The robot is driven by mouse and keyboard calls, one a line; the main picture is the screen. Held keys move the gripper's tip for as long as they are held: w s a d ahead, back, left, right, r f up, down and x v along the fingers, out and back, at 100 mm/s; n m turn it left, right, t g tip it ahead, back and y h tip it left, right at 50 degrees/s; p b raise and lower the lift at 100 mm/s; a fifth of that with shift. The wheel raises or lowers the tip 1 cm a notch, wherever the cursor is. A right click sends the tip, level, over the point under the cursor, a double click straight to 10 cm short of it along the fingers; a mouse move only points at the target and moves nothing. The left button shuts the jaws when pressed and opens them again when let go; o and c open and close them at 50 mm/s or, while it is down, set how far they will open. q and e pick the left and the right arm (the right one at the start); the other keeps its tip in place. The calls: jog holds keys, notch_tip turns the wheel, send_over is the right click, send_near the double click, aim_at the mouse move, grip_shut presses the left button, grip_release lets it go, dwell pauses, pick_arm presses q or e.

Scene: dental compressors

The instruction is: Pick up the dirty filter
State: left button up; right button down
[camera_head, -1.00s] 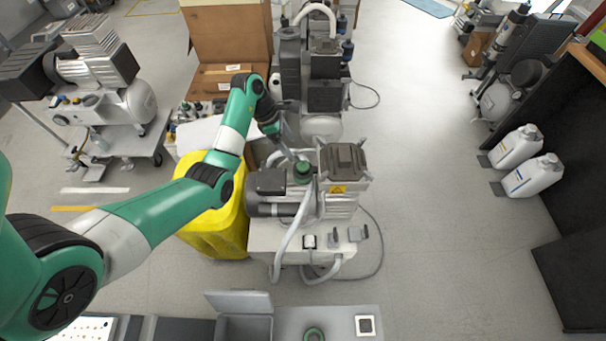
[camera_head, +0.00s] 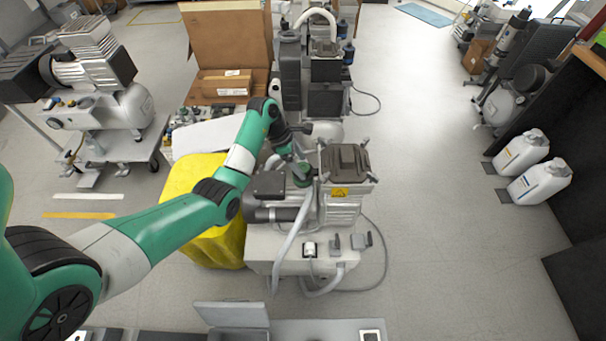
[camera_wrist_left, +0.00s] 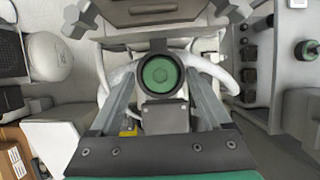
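In the head view the green filter (camera_head: 303,174) is partly hidden by my left gripper (camera_head: 296,157). In the left wrist view my left gripper's two grey fingers are spread apart, one on each side of the filter. I cannot tell whether they touch it. My right gripper is not in view.
A pale hose (camera_head: 290,238) curves down beside the filter. A yellow bin (camera_head: 213,247) stands left of the compressor. A second green-topped part (camera_wrist_left: 307,50) shows at the right of the left wrist view. Open floor (camera_head: 440,200) lies to the right.

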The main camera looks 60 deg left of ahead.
pick_arm(q)
grip_shut()
jog(key=shift+r, duration=0.15)
notch_tip(320, 180, up, 54)
jog(key=p, duration=4.9)
jog(key=shift+p, duration=0.35)
